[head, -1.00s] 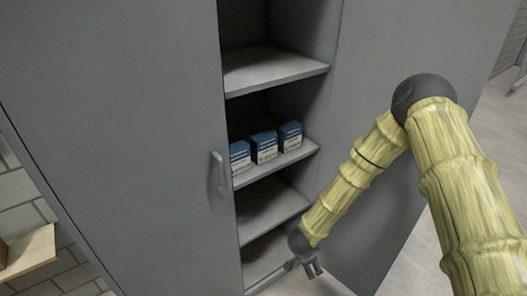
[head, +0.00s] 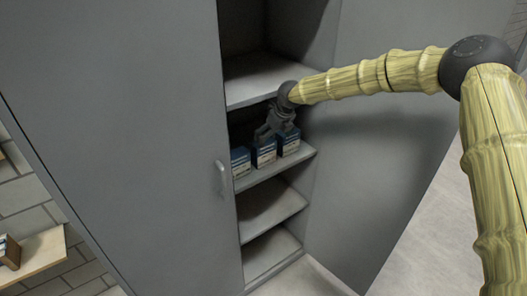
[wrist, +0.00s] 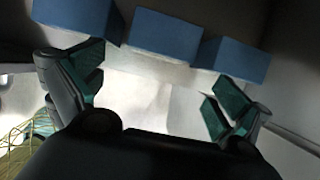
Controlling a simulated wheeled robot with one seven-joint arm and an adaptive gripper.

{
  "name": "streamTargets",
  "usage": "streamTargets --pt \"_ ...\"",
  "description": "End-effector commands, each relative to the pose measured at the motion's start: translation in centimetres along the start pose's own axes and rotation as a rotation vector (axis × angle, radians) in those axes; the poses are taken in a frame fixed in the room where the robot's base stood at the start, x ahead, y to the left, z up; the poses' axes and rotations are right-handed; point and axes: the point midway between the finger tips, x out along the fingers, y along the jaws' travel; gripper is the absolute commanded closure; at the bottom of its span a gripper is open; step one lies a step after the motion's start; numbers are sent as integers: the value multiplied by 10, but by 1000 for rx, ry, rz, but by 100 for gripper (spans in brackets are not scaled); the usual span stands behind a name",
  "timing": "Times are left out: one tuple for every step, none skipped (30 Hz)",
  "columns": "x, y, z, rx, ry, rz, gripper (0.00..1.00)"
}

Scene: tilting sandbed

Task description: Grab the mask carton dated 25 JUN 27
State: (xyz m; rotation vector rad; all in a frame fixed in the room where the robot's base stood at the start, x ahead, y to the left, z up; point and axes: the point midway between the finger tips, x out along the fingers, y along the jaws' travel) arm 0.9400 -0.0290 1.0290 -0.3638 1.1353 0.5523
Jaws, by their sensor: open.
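Three blue-and-white cartons stand in a row on a cabinet shelf: a left carton (head: 240,163), a middle carton (head: 264,155) and a right carton (head: 290,143). Their printed dates are too small to read. My gripper (head: 268,133) is at the row, just above and in front of the middle carton, partly hiding it and the right one. In the wrist view my gripper (wrist: 152,88) is open with nothing between its fingers. The left (wrist: 78,16), middle (wrist: 165,35) and right (wrist: 233,58) cartons show there beyond the fingertips, as plain blue faces.
The shelf board (head: 275,172) has another shelf (head: 255,84) close above it. A closed grey door with a handle (head: 220,178) bounds the left; an open door panel (head: 375,180) is on the right. A wooden ledge (head: 40,252) at lower left bears another small box (head: 9,252).

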Motion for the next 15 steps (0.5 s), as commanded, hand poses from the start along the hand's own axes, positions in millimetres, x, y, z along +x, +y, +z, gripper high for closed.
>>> streamTargets --pt "5 0 0 0 3 0 0" --pt "9 1 -1 -1 4 0 0" --pt "14 1 -1 -2 5 0 0" --pt "18 2 -1 -2 5 0 0" --pt "22 2 0 -2 4 0 0" --pt "27 1 0 -2 4 0 0" --pt "32 1 -1 -1 5 0 0" --pt "36 1 -1 -2 5 -1 0" --pt "41 1 -1 -3 5 -1 0" --pt "44 1 -1 -4 4 -1 0" --pt "46 1 -1 -4 3 -1 0" --pt "49 1 -1 -4 3 -1 0" --pt "50 1 -1 -4 3 -1 0" --pt "52 1 -1 -4 3 -1 0" --pt "53 1 -1 -4 3 -1 0"
